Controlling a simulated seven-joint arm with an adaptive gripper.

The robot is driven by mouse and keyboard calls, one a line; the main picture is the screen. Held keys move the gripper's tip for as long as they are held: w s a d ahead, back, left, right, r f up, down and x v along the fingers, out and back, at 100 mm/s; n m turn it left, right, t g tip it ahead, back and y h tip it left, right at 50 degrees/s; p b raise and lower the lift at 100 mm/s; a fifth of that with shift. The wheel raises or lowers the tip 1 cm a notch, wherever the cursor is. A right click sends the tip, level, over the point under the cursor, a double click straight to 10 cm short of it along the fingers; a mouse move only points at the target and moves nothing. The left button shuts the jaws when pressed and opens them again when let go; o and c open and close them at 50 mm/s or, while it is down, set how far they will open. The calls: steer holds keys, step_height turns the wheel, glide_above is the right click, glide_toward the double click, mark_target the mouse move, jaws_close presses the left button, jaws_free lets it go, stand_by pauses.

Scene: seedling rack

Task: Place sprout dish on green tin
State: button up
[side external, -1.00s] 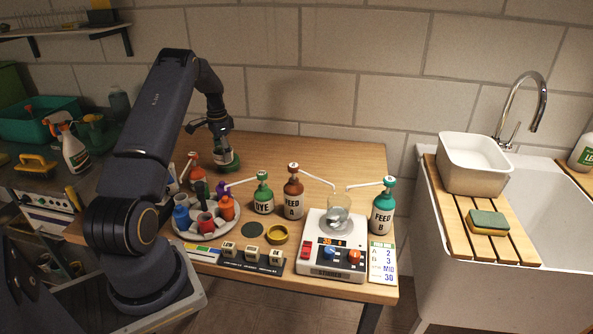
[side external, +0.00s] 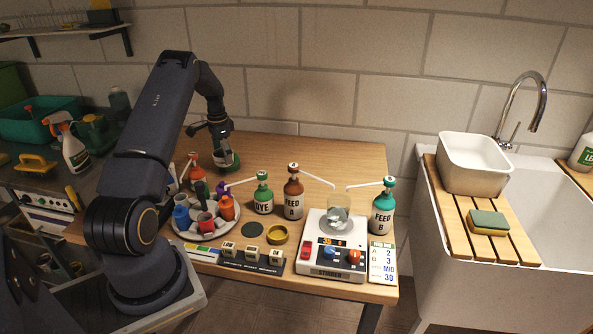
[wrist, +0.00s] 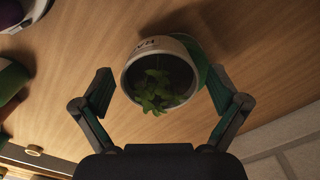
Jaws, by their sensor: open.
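The sprout dish (wrist: 157,83) is a round, dark-lined cup with a pale rim and green leaves, seen from above in the wrist view. A pale band with dark letters shows on its far side. A green curved surface, seemingly the green tin (wrist: 205,62), shows behind and right of it; the dish appears to be on top of it. The green tin also shows in the side view (side external: 229,165), under my gripper. My gripper (wrist: 160,88) is open, with one finger on each side of the dish and visible gaps. The exact contact between dish and tin is hidden.
A round tray (side external: 180,228) of coloured bottles stands front-left of the tin. A green DYE bottle (side external: 263,198), brown FEED A bottle (side external: 293,195) and stirrer (side external: 330,245) stand to the right. The wooden table (side external: 330,155) is clear at the back right.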

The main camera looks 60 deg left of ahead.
step_height(320, 180, up, 12)
steer(key=r, duration=0.1)
steer(key=w+d+r+t, duration=0.1)
steer(key=w+d+r, duration=0.1)
steer(key=d+r, duration=0.45)
steer(key=w+d+r+y, duration=0.1)
steer(key=d+r, duration=0.2)
steer(key=d, duration=0.6)
steer(key=w+d+r+t, duration=0.15)
steer(key=d+r, duration=0.25)
steer(key=d, duration=0.4)
steer(key=s+d+r+t, duration=0.1)
steer(key=s+d, duration=0.1)
steer(key=d, duration=0.4)
steer(key=s+d+r, duration=0.2)
steer(key=s+d, duration=0.1)
steer(key=d, duration=0.3)
steer(key=s+d+f+t+h, duration=0.1)
steer(key=s+d+f, duration=0.3)
steer(key=s+d, duration=0.6)
steer(key=shift+s+t, duration=0.3)
steer(key=shift+t, duration=0.25)
steer(key=shift+d+f, duration=0.1)
